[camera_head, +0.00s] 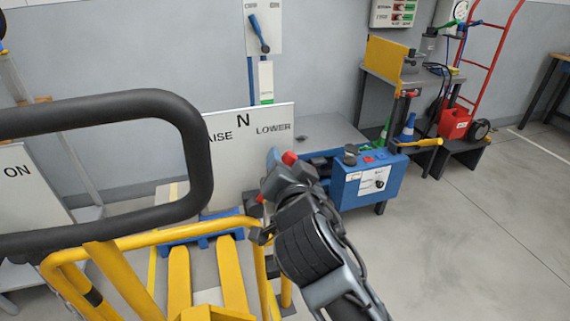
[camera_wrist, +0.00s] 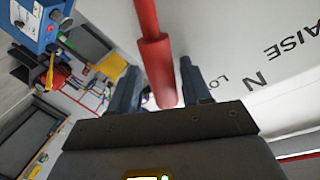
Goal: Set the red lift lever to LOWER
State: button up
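The red lift lever (camera_wrist: 158,62) shows in the wrist view as a thin red rod with a thicker grip. Its grip lies between the two fingers of my gripper (camera_wrist: 159,68), which stand apart with narrow gaps beside it. In the head view my gripper (camera_head: 272,178) is in front of the lower right of a white board (camera_head: 228,170) marked RAISE, N and LOWER. Red parts show beside my gripper there, but most of the lever is hidden. The lever's exact setting cannot be told.
A blue control box (camera_head: 368,183) stands right of my gripper. Yellow rails (camera_head: 155,238) and a thick black loop handle (camera_head: 195,150) fill the left front. A blue lever (camera_head: 258,35) is on the back wall. The floor at right is clear.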

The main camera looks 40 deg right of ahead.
jog(key=shift+b+v, duration=0.6)
jog(key=shift+v, duration=3.3)
jog(key=shift+a, duration=0.1)
jog(key=s+a+f+n+y+p, duration=0.1)
jog(key=s+a+f+n+y, duration=0.15)
jog(key=s+f+n, duration=0.35)
jog(key=s+a+f+n+y+p, duration=0.1)
jog(key=s+a+f+n+y, duration=0.2)
jog(key=s, duration=0.5)
jog(key=s+d+r+n, duration=0.1)
jog(key=s, duration=0.5)
jog(key=s+r+n+y+p, duration=0.1)
jog(key=s, duration=0.5)
jog(key=s+d+r+n+y, duration=0.1)
jog(key=s+r, duration=0.1)
jog(key=s, duration=0.4)
jog(key=shift+d+n+p, duration=0.3)
dwell(0.5)
